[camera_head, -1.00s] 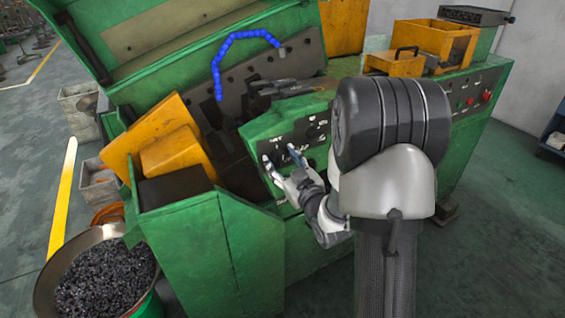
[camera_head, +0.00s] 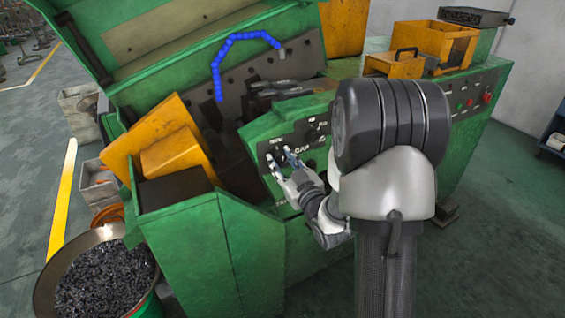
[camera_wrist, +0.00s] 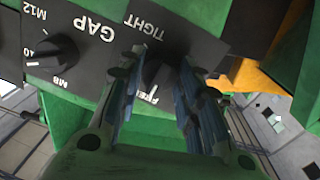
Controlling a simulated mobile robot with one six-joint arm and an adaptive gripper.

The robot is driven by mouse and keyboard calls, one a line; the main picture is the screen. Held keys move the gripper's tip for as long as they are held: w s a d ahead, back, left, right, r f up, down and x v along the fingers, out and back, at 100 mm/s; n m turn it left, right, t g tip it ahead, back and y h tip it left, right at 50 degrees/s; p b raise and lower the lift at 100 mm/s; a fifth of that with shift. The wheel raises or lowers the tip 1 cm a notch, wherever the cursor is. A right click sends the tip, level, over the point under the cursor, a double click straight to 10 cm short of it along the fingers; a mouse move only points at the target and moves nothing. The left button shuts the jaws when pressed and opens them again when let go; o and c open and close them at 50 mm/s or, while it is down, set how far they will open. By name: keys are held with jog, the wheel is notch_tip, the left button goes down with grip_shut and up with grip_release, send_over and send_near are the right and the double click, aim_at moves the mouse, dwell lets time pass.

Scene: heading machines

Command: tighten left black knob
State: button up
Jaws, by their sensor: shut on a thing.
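The left black knob (camera_wrist: 152,70) sits on a dark panel, between the printed words TIGHT and FREE. My gripper (camera_wrist: 158,75) has its two fingers on either side of this knob and is shut on it. The fingers hide much of the knob. In the head view my gripper (camera_head: 279,157) reaches the left end of the dark control panel (camera_head: 297,142) on the green machine. The knob itself is hard to make out there.
A second black knob (camera_wrist: 55,52) with a numbered scale sits beside the held knob, past the word GAP. The yellow guard (camera_head: 175,155) stands left of my gripper. A metal bowl of small dark parts (camera_head: 105,275) is at the lower left.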

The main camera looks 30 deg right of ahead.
jog(key=shift+m, duration=0.3)
jog(key=m, duration=0.8)
jog(key=m+p, duration=0.1)
jog(key=m, duration=0.2)
jog(key=shift+d+r+g+y+p, duration=0.1)
jog(key=shift+g+y+p, duration=0.2)
jog(key=shift+g, duration=0.1)
jog(key=m+p, duration=0.2)
jog(key=m, duration=0.3)
jog(key=shift+y, duration=0.3)
jog(key=m+p, duration=0.3)
jog(key=m, duration=0.2)
jog(key=shift+m+y, duration=0.3)
jog(key=shift+m, duration=0.1)
jog(key=o, duration=1.1)
jog(key=shift+d, duration=0.1)
jog(key=shift+c, duration=0.2)
